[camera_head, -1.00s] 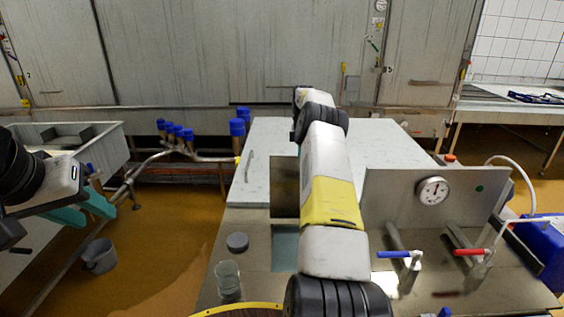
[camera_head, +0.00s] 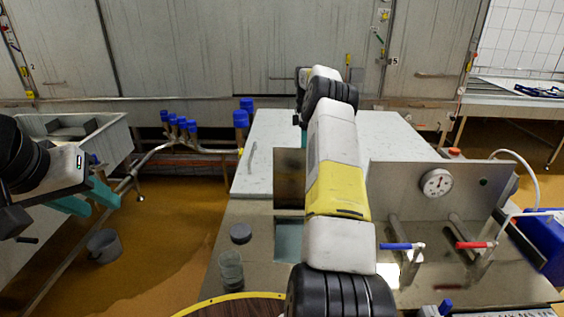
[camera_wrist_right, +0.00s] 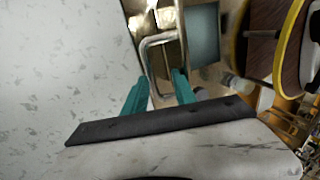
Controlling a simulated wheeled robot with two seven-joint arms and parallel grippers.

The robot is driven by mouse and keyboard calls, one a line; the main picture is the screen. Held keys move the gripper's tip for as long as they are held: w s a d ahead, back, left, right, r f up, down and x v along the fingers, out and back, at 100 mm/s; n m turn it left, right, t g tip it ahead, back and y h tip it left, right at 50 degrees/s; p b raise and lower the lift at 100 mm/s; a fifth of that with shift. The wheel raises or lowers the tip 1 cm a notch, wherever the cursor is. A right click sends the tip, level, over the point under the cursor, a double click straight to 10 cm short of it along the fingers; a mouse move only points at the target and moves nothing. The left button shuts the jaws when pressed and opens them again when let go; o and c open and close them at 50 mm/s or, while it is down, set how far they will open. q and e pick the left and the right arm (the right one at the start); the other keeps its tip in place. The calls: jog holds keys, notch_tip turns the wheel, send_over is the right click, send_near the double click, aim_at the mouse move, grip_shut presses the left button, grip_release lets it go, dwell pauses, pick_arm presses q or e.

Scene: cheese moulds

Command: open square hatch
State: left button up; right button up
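The square hatch's metal lid (camera_head: 288,178) stands upright at the back edge of its opening (camera_head: 288,242), which shows blue-grey in the metal table top. In the right wrist view the opening (camera_wrist_right: 203,42) is at the upper middle, with a U-shaped metal handle (camera_wrist_right: 148,44) beside it. My right gripper (camera_wrist_right: 160,78) has its teal fingers apart, around or close beside the handle; I cannot tell whether they touch it. In the head view that gripper is mostly hidden behind my right arm and the lid. My left gripper (camera_head: 90,195) is open and empty, away at the left.
A pale speckled cover (camera_head: 262,140) with a handle lies behind the hatch. A glass jar (camera_head: 231,268) and dark round cap (camera_head: 240,233) stand left of the opening. At the right are a gauge panel (camera_head: 405,200), a blue-handled valve (camera_head: 398,246) and a red-handled valve (camera_head: 472,245).

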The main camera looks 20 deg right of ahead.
jog(key=s+a+r, duration=0.1)
jog(key=s+a, duration=0.6)
jog(key=s, duration=0.5)
jog(key=shift+s+a, duration=0.15)
jog(key=shift+a, duration=0.05)
jog(key=shift+r, duration=0.1)
